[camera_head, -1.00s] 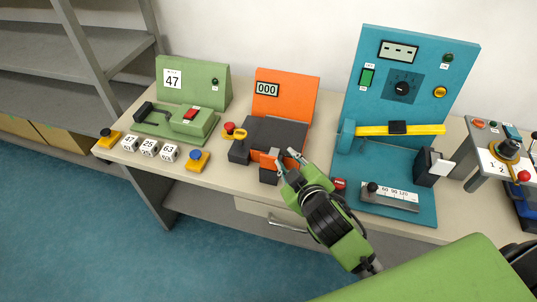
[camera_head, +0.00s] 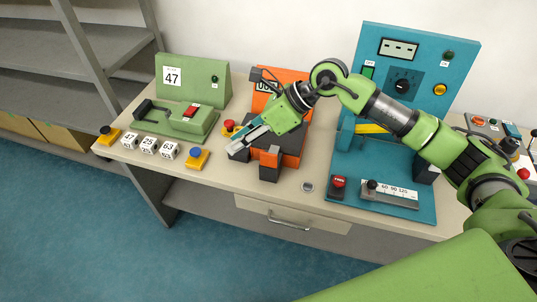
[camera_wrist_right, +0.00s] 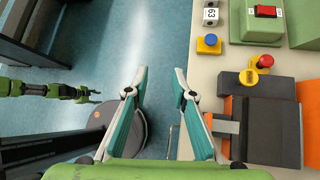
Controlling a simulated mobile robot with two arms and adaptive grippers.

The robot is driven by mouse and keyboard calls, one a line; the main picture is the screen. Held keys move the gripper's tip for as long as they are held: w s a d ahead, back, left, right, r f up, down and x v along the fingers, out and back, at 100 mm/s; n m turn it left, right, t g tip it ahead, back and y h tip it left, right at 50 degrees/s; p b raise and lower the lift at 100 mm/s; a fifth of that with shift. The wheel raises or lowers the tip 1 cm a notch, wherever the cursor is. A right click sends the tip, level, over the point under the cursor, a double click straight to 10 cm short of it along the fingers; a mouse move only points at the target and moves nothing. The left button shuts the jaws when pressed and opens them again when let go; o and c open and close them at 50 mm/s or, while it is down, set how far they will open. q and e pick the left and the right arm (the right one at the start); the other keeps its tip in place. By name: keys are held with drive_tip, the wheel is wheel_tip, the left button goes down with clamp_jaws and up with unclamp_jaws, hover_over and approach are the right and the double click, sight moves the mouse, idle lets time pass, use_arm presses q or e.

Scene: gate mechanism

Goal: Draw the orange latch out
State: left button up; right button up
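The gate device has an orange back panel (camera_head: 290,76), mostly behind my right arm, and a dark block on an orange base. An orange part that looks like the latch (camera_head: 270,157) sits at its front, between dark blocks. My right gripper (camera_head: 236,146) is over the device's left front corner in the head view, its fingers pointing to the lower left. In the wrist view my right gripper (camera_wrist_right: 160,76) is open, with nothing between its fingers. The dark block (camera_wrist_right: 274,130) lies right of the fingers there. My left gripper (camera_wrist_right: 86,95) appears small at the left; its opening is unclear.
A green device (camera_head: 196,85) stands left, with numbered cubes (camera_head: 149,146) and a blue button (camera_head: 196,156) before it. A blue panel device (camera_head: 385,195) stands right, partly behind my arm. The table front below the orange device is clear.

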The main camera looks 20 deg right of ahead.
sight(270, 154)
drive_tip(key=w+d+f+h, duration=0.2)
drive_tip(key=d+h, duration=0.3)
drive_tip(key=d, duration=0.8)
drive_tip(key=p+x, duration=0.4)
drive_tip(key=x, duration=0.8)
drive_tip(key=shift+d+f, duration=0.1)
drive_tip(key=shift+f, duration=0.15)
drive_tip(key=shift+w+f, duration=0.1)
drive_tip(key=shift+f, duration=0.6)
clamp_jaws()
